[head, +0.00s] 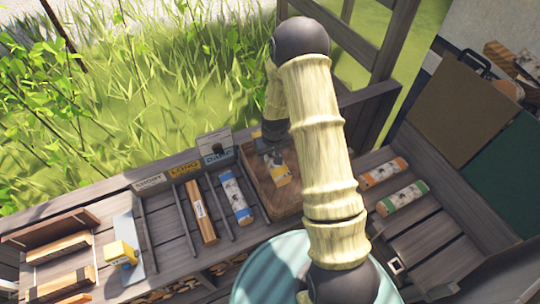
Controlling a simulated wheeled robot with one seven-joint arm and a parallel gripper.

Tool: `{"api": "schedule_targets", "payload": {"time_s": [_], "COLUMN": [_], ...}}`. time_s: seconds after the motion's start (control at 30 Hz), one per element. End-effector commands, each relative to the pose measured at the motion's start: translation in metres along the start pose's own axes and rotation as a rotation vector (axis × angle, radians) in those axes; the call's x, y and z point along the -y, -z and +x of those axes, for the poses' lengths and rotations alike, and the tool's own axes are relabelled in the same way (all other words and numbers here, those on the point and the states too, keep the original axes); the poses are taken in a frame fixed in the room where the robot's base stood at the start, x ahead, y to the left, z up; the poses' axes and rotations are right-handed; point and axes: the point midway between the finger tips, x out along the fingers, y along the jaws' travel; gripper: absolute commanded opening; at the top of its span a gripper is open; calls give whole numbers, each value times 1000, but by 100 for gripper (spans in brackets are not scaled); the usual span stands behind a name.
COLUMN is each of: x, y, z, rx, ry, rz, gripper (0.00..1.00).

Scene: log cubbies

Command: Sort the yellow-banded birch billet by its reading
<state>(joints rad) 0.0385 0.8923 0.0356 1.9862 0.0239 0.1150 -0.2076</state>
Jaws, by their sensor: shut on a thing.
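My gripper (275,157) points down over the tray and is shut on this billet; my arm hides part of both. I cannot tell whether the billet touches the tray floor. Left of the tray are slatted bays with signs SHORT (149,181), LONG (183,170) and one that seems to read DAMP (216,156). A yellow box-like device (121,253) stands on a grey plate at the left; no reading is legible.
A brown billet (200,212) and a blue-banded birch billet (236,198) lie in the bays. Orange-banded (383,172) and green-banded (402,197) billets lie on the right bench. Split logs (59,248) lie far left. The bay under SHORT looks empty.

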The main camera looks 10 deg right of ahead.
Motion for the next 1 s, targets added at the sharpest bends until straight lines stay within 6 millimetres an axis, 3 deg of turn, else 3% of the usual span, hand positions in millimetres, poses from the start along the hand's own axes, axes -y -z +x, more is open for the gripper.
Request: {"api": "schedule_targets", "payload": {"time_s": [0.1,0.47,1.0], "x": [-2,-2,-2], "y": [8,6,-2], "z": [0,2,56], "rx": [0,1,0], "ry": [2,2,2], "rz": [-33,-31,-30], "gripper": [17,17,17]}}
